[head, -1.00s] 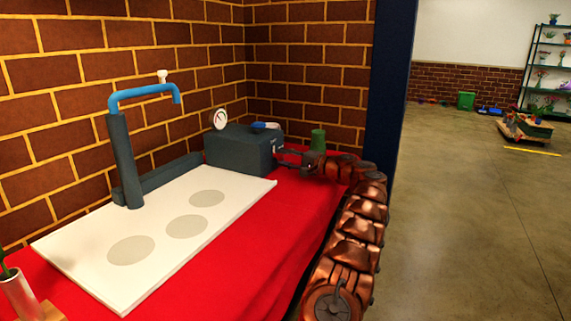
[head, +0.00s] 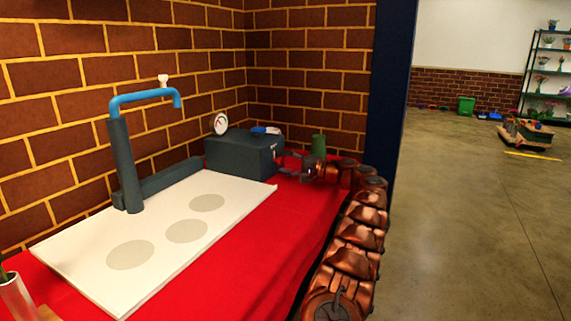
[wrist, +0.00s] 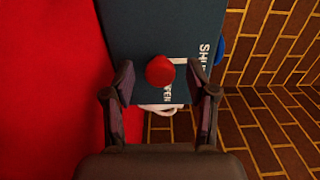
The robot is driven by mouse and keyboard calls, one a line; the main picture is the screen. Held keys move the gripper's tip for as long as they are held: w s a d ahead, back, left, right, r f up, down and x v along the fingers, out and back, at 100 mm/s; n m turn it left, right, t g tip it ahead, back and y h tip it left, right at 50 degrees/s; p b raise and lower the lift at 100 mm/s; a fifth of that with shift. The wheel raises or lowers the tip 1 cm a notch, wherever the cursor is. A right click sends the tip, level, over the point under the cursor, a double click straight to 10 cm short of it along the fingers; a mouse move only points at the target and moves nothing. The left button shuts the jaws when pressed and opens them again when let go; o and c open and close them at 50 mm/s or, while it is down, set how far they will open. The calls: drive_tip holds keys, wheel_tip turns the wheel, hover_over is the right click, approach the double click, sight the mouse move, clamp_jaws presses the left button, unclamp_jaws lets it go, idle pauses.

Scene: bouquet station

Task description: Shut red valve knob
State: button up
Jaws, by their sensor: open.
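The red valve knob (wrist: 160,70) is a round red cap on the face of a dark blue-grey box (wrist: 140,25). In the wrist view it sits between the spread fingers of my open gripper (wrist: 166,84), closer to the left finger, with a gap on both sides. Neither finger visibly touches it. In the head view my gripper (head: 287,164) is at the right end of the box (head: 235,154). I cannot make out the knob clearly there. White lettering beside the knob is partly cut off by my right finger.
A blue part (head: 258,130) and a white gauge (head: 221,123) are on the box. A green cylinder (head: 318,145) stands behind my gripper. Brick wall (head: 300,80) closes the back.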

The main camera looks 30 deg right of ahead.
drive_tip(key=v, duration=1.2)
idle(0.5)
